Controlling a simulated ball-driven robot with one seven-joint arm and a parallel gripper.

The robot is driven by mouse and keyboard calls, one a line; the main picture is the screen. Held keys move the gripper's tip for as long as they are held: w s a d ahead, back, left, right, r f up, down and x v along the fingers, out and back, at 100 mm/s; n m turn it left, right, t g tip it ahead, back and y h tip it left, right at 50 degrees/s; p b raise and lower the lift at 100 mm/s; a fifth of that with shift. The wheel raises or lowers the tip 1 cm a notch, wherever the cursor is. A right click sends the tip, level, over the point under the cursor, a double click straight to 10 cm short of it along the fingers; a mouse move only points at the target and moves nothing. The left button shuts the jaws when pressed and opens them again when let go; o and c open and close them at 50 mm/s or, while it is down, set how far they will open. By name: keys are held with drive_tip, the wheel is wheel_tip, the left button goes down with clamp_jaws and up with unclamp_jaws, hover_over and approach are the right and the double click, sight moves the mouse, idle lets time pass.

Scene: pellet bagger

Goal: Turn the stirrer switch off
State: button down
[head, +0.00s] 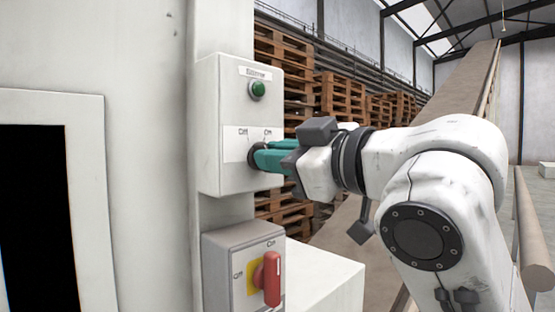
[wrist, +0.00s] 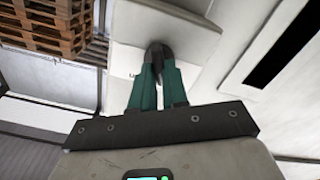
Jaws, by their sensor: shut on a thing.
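The stirrer switch is a dark rotary knob (head: 255,157) on the white control box (head: 217,125) in the head view. "Off" and "On" style labels sit above it, and a green lamp or button (head: 258,89) is higher on the same box. My gripper (head: 266,158), with teal fingers, reaches in from the right and is shut on the knob. In the wrist view, the teal fingers (wrist: 158,85) close on the dark knob (wrist: 157,52) against the white box. The fingers hide most of the knob, so I cannot tell which label it points to.
A grey box below carries a red rotary handle (head: 271,279) on a yellow plate, close under my gripper. A white machine panel with a black opening (head: 32,215) stands at left. Wooden pallets (head: 338,95) are stacked behind. A sloping conveyor (head: 462,85) rises at right.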

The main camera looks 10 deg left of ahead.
drive_tip(key=shift+n, duration=0.3)
drive_tip(key=c, duration=1.1)
unclamp_jaws()
drive_tip(key=shift+c, duration=0.2)
drive_tip(key=shift+d, duration=0.1)
drive_tip(key=b+v, duration=0.2)
drive_tip(key=v, duration=0.8)
drive_tip(key=shift+s+d, duration=0.25)
